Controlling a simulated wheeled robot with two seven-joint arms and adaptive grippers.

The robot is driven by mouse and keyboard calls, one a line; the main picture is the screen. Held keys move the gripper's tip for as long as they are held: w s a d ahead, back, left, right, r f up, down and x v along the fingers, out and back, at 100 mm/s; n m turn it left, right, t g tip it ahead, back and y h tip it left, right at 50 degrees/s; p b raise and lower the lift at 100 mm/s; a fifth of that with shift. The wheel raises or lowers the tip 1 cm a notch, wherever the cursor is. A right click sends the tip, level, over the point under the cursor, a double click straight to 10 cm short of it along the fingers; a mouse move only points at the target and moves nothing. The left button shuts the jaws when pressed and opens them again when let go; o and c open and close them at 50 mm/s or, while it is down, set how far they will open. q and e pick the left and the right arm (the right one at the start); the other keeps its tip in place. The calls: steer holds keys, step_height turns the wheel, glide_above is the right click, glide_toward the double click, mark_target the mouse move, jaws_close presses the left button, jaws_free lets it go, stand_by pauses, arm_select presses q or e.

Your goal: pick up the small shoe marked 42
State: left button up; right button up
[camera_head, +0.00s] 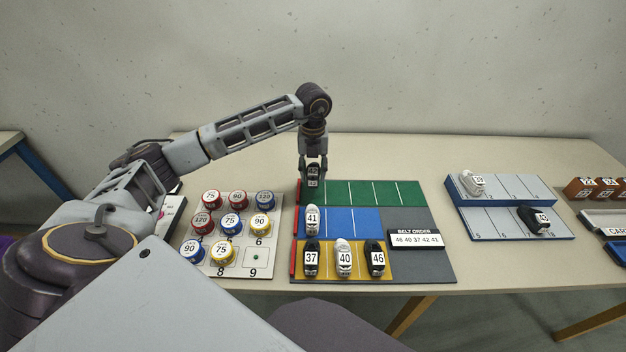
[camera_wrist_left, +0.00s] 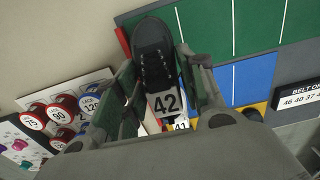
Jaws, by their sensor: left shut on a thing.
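My left gripper (camera_head: 313,172) is shut on the small shoe marked 42 (camera_head: 313,181), a dark shoe with a white number label. In the left wrist view the shoe (camera_wrist_left: 152,55) sits between the two fingers (camera_wrist_left: 160,100), with its label toward the camera and its toe pointing away. In the head view it hangs at the left end of the green strip (camera_head: 365,193). I cannot tell whether it touches the board. My right gripper does not show.
White shoe 41 (camera_head: 312,219) stands on the blue strip. Shoes 37 (camera_head: 311,258), 40 (camera_head: 343,258) and 46 (camera_head: 376,259) stand on the yellow strip. A belt order sign (camera_head: 416,239) is right of them. A board of lace spools (camera_head: 230,225) lies left. A blue-grey rack (camera_head: 490,220) holds shoes 39 and 43.

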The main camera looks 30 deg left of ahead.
mark_target(313, 167)
arm_select(q)
step_height(313, 167, up, 2)
steer(key=shift+r, duration=0.7)
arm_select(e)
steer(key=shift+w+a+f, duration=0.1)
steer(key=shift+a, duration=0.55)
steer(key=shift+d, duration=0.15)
